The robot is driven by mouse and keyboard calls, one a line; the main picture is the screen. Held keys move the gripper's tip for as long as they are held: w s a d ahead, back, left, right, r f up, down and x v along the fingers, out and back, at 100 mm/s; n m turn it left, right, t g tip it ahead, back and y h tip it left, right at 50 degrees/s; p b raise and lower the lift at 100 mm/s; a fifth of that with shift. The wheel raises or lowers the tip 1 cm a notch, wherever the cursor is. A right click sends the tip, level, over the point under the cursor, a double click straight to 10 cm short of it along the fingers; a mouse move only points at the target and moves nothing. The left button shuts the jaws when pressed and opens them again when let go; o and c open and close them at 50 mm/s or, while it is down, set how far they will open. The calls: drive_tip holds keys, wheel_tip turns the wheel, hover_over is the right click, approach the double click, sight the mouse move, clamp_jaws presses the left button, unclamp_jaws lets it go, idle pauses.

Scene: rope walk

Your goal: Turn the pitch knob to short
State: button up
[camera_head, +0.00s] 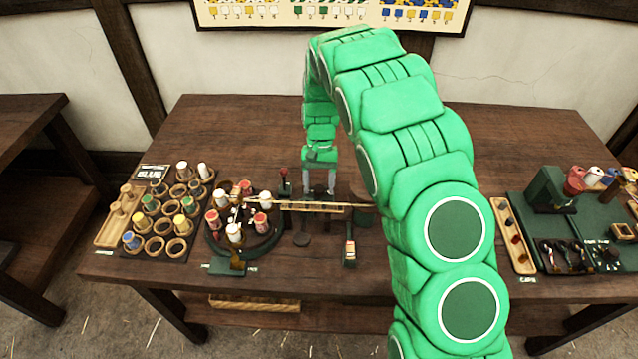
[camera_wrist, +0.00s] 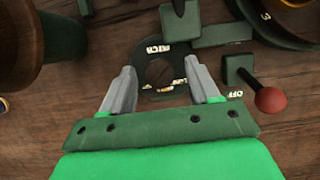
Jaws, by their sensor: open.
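The pitch knob (camera_wrist: 160,73) looks like a dark round piece on a dark green plate, with white lettering reading PITCH upside down above it in the wrist view. More small white lettering below it is partly covered and hard to read. My gripper (camera_wrist: 162,80) is open, with one finger on each side of the knob; contact cannot be told. In the head view my gripper (camera_head: 319,182) points down at the middle of the table, and the knob is hidden there. Which setting the knob points to is not clear.
A lever with a red ball (camera_wrist: 271,100) and an OFF label stands close to the right finger in the wrist view. A dark green block (camera_wrist: 180,20) is beyond the knob. A ring of bobbins (camera_head: 238,222) stands left of my gripper in the head view.

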drive_tip(key=c, duration=1)
drive_tip(key=shift+c, duration=0.2)
drive_tip(key=m+y, duration=0.1)
drive_tip(key=m, duration=0.3)
drive_tip(key=shift+d+m+y, duration=0.1)
drive_tip(key=shift+m+y, duration=0.2)
drive_tip(key=shift+y, duration=0.1)
drive_tip(key=shift+d+m+t+y, duration=0.1)
drive_tip(key=shift+m+t+y, duration=0.5)
drive_tip(key=shift+m, duration=1.5)
drive_tip(key=o, duration=1)
drive_tip(key=shift+o, duration=0.2)
